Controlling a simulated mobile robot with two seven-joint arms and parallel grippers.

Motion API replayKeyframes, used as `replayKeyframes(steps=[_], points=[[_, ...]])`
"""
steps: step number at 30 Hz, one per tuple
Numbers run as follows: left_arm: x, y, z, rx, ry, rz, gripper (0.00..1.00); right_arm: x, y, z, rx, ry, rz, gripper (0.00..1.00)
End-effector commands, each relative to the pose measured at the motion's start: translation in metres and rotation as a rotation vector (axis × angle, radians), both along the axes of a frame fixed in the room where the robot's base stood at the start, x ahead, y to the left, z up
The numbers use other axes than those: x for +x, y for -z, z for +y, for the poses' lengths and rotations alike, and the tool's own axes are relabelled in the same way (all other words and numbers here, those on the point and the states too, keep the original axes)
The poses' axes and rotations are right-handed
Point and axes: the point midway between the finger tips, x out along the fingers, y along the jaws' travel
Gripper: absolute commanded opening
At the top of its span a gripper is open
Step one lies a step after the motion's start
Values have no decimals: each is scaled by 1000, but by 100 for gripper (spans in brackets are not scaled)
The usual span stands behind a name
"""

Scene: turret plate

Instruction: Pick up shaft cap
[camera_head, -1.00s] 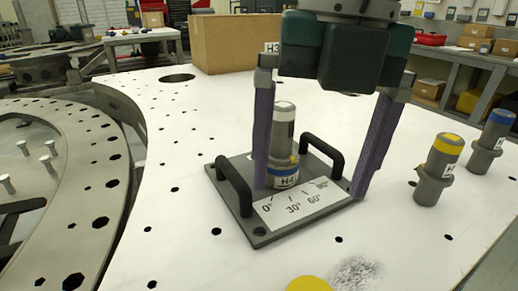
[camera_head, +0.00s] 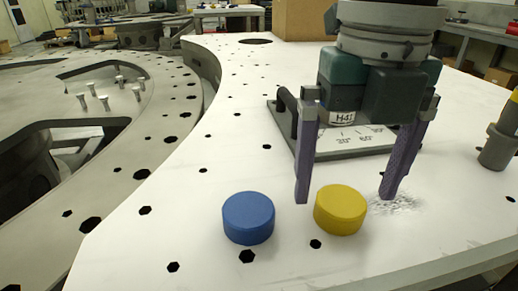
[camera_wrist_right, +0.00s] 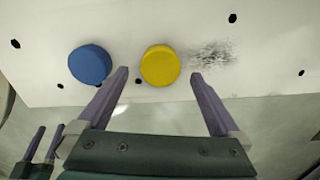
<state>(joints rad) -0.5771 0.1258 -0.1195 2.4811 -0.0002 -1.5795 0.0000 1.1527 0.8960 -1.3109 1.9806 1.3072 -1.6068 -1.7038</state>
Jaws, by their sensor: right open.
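Two round caps lie on the white plate, a blue cap (camera_head: 248,218) on the left and a yellow cap (camera_head: 340,211) on the right. My right gripper (camera_head: 345,198) is open and empty. Its fingers point down behind and above the yellow cap, one to each side of it. In the right wrist view the yellow cap (camera_wrist_right: 160,65) shows between the open fingertips (camera_wrist_right: 159,73), and the blue cap (camera_wrist_right: 90,64) lies outside the left finger. The two fingers of my left gripper (camera_wrist_right: 46,128) show apart at the lower left of the wrist view.
The grey base plate (camera_head: 348,150) with handles stands behind the right gripper, partly hidden by it. A grey cylinder (camera_head: 498,145) stands at the right edge. The white plate (camera_head: 190,225) has several dark holes and is clear left of the blue cap.

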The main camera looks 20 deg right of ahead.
Motion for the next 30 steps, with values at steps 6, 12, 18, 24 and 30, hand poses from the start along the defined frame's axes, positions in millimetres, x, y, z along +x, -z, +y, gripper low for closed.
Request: replayKeyframes(steps=[6, 12, 18, 24, 30], points=[[0, 4, 0, -1, -1, 1, 70, 0, 21, 0, 0, 1, 0, 100], [-1, 4, -2, -6, -4, 2, 70, 1, 20, 0, 1, 1, -1, 99], [-1, 4, -3, -11, -7, 4, 70, 1, 20, 0, 1, 1, -1, 76], [-1, 4, -3, -11, -7, 5, 70, 1, 20, 0, 1, 1, -1, 54], [-1, 4, -3, -10, -6, 4, 70, 1, 20, 0, 1, 1, -1, 31]])
